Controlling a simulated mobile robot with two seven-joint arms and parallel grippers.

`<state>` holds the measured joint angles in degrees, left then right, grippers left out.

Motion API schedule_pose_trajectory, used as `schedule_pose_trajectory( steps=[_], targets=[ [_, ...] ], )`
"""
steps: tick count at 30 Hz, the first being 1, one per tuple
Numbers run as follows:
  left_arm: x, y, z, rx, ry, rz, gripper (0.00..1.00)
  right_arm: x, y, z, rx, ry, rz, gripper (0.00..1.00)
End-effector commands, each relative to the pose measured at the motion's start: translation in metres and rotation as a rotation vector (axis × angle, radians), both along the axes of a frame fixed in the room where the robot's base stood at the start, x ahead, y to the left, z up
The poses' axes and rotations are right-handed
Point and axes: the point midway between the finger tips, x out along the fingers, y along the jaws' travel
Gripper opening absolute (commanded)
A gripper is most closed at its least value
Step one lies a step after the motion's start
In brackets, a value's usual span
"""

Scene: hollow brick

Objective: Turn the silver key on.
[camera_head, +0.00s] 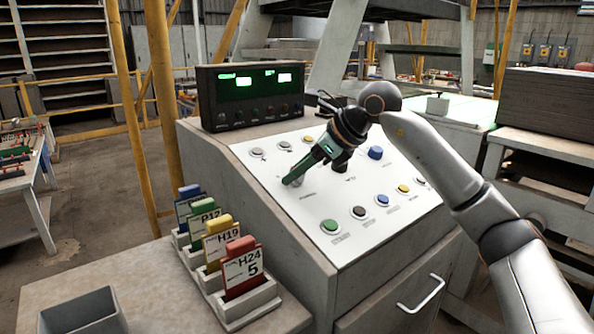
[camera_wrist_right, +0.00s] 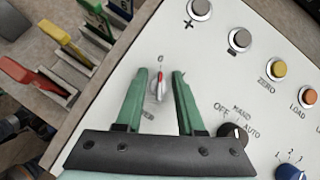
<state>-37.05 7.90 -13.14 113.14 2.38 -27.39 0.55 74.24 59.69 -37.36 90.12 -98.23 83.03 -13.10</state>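The silver key (camera_wrist_right: 157,88) stands on the white sloped control panel (camera_head: 335,240). In the right wrist view it has a red mark at its upper end, pointing to a "0" label. My right gripper (camera_wrist_right: 157,73) has its two green fingers on either side of the key, with a visible gap on each side. The fingers are open. In the head view the right gripper (camera_head: 293,182) reaches down to the panel's left part, and its fingers mostly hide the key. My left gripper is not in view.
A black OFF/MAND/AUTO knob (camera_wrist_right: 233,133) sits right of the fingers, with a blue knob (camera_wrist_right: 289,173) beyond. Several push buttons surround them. Coloured tags in holders (camera_head: 241,268) stand left of the panel. A display box (camera_head: 250,95) stands behind it.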

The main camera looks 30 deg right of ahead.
Motion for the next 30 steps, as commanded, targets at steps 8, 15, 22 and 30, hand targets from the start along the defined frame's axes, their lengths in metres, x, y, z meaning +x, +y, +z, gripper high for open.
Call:
schedule_pose_trajectory(
  steps=[8,15,22,30],
  targets=[
    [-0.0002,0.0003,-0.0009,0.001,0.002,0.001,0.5,0.0005,0.0002,-0.0005,0.0,0.0,0.0,0.33],
    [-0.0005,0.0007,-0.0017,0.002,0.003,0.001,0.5,0.0003,0.0002,-0.0004,0.0,0.0,0.0,0.06],
    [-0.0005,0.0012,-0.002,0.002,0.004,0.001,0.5,-0.0001,0.0,-0.0012,-0.001,0.003,0.0,0.0],
    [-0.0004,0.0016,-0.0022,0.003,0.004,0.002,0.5,-0.0006,-0.0003,-0.0026,-0.003,0.008,0.0,0.0]
  ],
)
